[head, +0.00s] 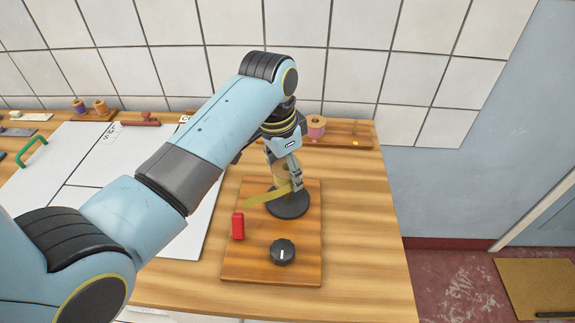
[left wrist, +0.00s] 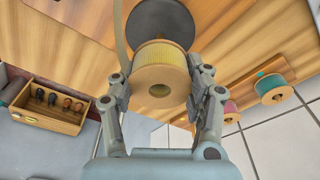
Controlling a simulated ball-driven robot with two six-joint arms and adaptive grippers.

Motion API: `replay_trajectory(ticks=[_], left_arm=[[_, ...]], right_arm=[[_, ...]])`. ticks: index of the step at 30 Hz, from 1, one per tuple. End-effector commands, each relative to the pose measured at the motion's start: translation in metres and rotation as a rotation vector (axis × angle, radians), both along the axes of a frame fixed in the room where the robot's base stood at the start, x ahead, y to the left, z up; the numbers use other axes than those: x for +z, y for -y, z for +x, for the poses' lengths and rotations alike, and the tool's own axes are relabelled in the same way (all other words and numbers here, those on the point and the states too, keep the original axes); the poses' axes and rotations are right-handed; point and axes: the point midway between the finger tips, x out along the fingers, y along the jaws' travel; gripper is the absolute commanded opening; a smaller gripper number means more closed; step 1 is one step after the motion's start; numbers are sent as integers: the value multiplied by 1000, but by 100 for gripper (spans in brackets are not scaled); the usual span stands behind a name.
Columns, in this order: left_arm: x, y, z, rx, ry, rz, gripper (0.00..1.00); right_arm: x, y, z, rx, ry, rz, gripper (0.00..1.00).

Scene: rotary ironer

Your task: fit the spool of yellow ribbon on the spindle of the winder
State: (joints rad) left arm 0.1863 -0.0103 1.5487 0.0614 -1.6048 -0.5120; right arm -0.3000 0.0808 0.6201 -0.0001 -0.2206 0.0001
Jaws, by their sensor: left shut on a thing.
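The spool of yellow ribbon (left wrist: 162,58), with pale wooden flanges, sits between the fingers of my left gripper (left wrist: 160,88), which is shut on it. In the head view my left gripper (head: 287,178) points down over the winder (head: 305,248), a wooden board with a black disc (head: 289,207), a red block and a black knob. A loose ribbon tail (head: 262,198) hangs out to the left. The disc also shows behind the spool in the left wrist view (left wrist: 160,15). My right gripper is out of view.
A pink spool (head: 316,124) stands on a wooden rack behind the winder; a teal spool (left wrist: 272,88) shows in the left wrist view. A white board (head: 80,165) lies left of the winder. The table right of the winder (head: 365,230) is clear.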

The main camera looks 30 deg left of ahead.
Motion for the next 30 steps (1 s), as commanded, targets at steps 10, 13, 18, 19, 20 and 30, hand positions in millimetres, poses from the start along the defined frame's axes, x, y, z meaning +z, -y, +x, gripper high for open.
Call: replay_trajectory(ticks=[10, 13, 18, 19, 20, 30], left_arm=[[1, 0, 0, 0, 1, 0, 18], [1, 0, 0, 0, 1, 0, 18], [1, 0, 0, 0, 1, 0, 18], [1, 0, 0, 0, 1, 0, 18], [1, 0, 0, 0, 1, 0, 18], [-1, 0, 0, 0, 0, 0, 18]], right_arm=[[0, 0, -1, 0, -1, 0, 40], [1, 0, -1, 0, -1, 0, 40], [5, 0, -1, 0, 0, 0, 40], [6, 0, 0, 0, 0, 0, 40], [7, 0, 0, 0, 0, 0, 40], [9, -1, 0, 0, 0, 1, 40]])
